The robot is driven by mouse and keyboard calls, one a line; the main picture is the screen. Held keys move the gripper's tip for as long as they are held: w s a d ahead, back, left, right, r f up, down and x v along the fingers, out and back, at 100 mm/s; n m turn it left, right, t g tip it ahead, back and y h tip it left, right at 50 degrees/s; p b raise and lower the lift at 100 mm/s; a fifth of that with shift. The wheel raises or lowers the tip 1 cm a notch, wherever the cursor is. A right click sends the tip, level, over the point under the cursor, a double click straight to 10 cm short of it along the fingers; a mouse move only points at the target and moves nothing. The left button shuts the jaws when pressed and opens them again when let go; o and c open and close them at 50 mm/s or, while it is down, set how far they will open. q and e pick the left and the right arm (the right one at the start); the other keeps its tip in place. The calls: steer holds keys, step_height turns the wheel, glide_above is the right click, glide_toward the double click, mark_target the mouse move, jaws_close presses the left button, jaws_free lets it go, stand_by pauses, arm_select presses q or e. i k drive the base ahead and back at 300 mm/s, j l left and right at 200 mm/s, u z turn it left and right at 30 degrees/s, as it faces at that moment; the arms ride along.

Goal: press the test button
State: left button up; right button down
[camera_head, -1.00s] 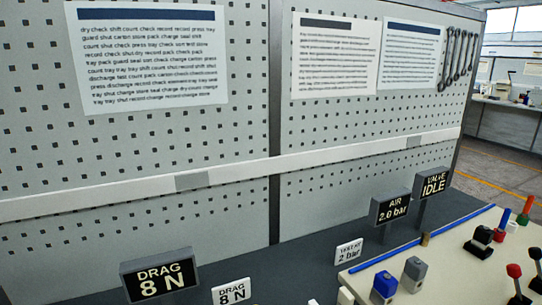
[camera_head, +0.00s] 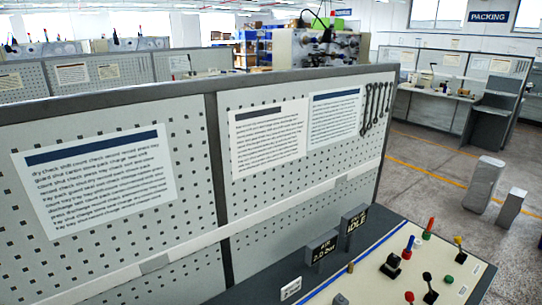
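No test button can be made out with certainty. The cream control panel (camera_head: 372,280) shows at the bottom right, cut off by the lower edge. It carries several levers and knobs: a black lever (camera_head: 391,265), a lever with a blue top (camera_head: 408,243), a red-topped one (camera_head: 430,225) and a yellow-topped one (camera_head: 459,244). A small green round part (camera_head: 449,279) sits among them. Behind, the air display (camera_head: 321,250) reads 2.0 bar and the valve display (camera_head: 354,222) reads IDLE. A small white label (camera_head: 291,289) stands at the bottom. Neither gripper is in view.
A pegboard wall (camera_head: 110,145) with printed sheets and hanging wrenches (camera_head: 376,108) stands behind the bench. Two grey posts (camera_head: 483,185) stand at the right. Open floor (camera_head: 420,165) lies beyond, with a packing sign (camera_head: 488,17) at the back.

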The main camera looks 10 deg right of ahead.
mark_target(449, 279)
steer(key=z, duration=1.4)
